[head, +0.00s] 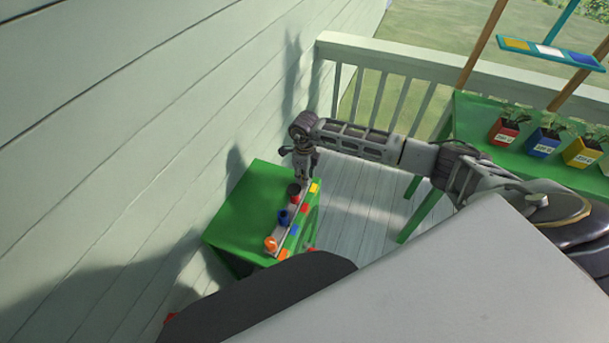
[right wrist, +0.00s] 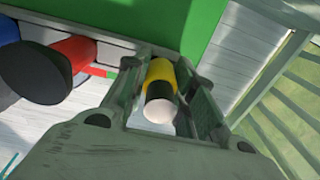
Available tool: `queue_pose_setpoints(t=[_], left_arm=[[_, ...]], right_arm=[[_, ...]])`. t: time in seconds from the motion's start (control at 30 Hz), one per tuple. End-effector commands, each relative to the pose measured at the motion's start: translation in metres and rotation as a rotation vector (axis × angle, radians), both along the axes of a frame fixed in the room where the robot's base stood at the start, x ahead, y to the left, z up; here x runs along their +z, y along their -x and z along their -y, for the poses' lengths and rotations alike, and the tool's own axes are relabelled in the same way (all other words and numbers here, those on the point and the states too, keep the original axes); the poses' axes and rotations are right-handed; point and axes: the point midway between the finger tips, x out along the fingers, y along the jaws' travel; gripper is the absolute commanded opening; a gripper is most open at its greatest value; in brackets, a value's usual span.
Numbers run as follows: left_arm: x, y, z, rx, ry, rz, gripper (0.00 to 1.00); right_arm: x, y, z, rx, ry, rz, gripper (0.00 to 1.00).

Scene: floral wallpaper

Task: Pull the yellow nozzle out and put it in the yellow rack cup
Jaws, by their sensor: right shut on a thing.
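The yellow nozzle (right wrist: 161,72) shows in the right wrist view with a black band and a pale round end. It is between the two fingers of my right gripper (right wrist: 165,98), which is shut on it. In the head view my right gripper (head: 303,168) points down at the far end of a grey rail (head: 279,229) on a small green table, by a yellow square. The gripper hides the nozzle there, and I cannot tell whether it is still seated in the rail. I cannot make out a yellow rack cup. My left gripper is not in view.
Red (head: 294,189), blue (head: 285,216) and orange (head: 271,243) nozzles stand along the rail on the green table (head: 240,205). The siding wall is close on the left. Potted plants stand on another green table (head: 470,120) at right, beneath a hanging coloured panel (head: 550,51).

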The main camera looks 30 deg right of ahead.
Motion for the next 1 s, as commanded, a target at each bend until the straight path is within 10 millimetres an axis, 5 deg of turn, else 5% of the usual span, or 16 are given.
queue_pose_setpoints(t=[0.13, 0.17, 0.33, 0.77, 1.0], left_arm=[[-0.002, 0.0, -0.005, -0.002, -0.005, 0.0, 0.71], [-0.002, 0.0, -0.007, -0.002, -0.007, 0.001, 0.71], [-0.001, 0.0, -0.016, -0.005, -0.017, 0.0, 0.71], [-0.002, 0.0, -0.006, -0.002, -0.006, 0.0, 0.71], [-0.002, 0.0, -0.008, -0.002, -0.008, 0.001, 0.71]], right_arm=[[-0.003, 0.0, 0.0, 0.0, 0.0, 0.0, 0.01], [-0.002, 0.0, 0.0, 0.0, 0.0, 0.0, 0.28], [-0.002, 0.0, 0.0, 0.0, 0.0, 0.0, 0.5], [0.0, 0.0, 0.0, 0.0, 0.0, 0.0, 0.51], [0.017, -0.001, 0.0, 0.001, 0.0, 0.003, 0.51]])
